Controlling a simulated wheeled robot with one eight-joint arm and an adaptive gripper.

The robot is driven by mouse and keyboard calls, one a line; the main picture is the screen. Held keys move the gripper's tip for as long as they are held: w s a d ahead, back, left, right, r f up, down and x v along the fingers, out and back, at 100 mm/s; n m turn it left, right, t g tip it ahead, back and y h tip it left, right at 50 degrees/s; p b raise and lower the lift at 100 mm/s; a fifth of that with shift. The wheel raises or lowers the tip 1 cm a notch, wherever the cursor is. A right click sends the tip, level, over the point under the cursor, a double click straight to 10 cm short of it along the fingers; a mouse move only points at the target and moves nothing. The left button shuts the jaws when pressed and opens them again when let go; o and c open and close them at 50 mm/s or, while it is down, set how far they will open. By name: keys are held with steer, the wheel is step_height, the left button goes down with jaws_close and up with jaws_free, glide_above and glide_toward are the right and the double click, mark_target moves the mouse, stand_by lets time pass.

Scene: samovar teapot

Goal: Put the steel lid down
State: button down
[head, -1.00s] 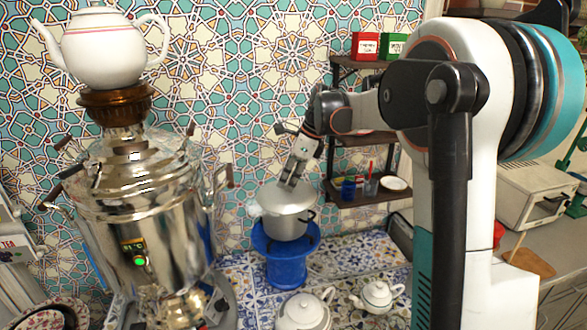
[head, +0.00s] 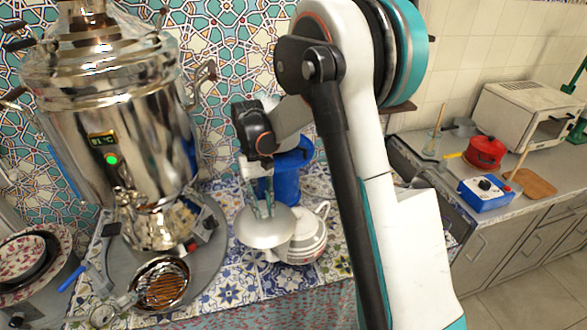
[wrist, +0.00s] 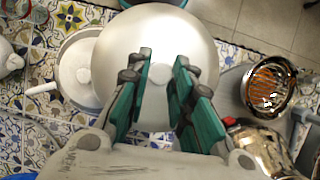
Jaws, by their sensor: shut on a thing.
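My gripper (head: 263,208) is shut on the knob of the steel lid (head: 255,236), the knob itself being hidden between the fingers. The lid is a round, shallow silver dome, and its edge overlaps a white striped teapot (head: 308,240) in the head view. In the wrist view the lid (wrist: 205,48) fills the upper middle, with my teal gripper fingers (wrist: 162,62) over its centre. I cannot tell whether the lid touches the tiled counter (head: 335,255) or hangs just above it.
A blue stand (head: 287,178) is behind my gripper. Patterned plates (head: 28,258) are at far left. A red pot (head: 486,153) and a blue box (head: 486,193) stand right.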

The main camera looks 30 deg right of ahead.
mark_target(268, 232)
steer(key=shift+s+a+f+n+h, duration=0.2)
steer(key=shift+s+f+n, duration=0.1)
steer(key=shift+f+n, duration=0.15)
steer(key=shift+s+a+f+n+h, duration=0.1)
steer(key=shift+s+f+n+h, duration=0.15)
steer(key=shift+f+n, duration=0.2)
steer(key=p, duration=0.3)
steer(key=shift+s+r, duration=0.3)
steer(key=shift+r, duration=0.05)
steer(key=shift+s+r+p, duration=0.1)
steer(key=shift+s+p, duration=0.05)
steer(key=shift+p, duration=0.6)
steer(key=p, duration=0.3)
steer(key=shift+s+r, duration=0.2)
steer(key=shift+s, duration=0.15)
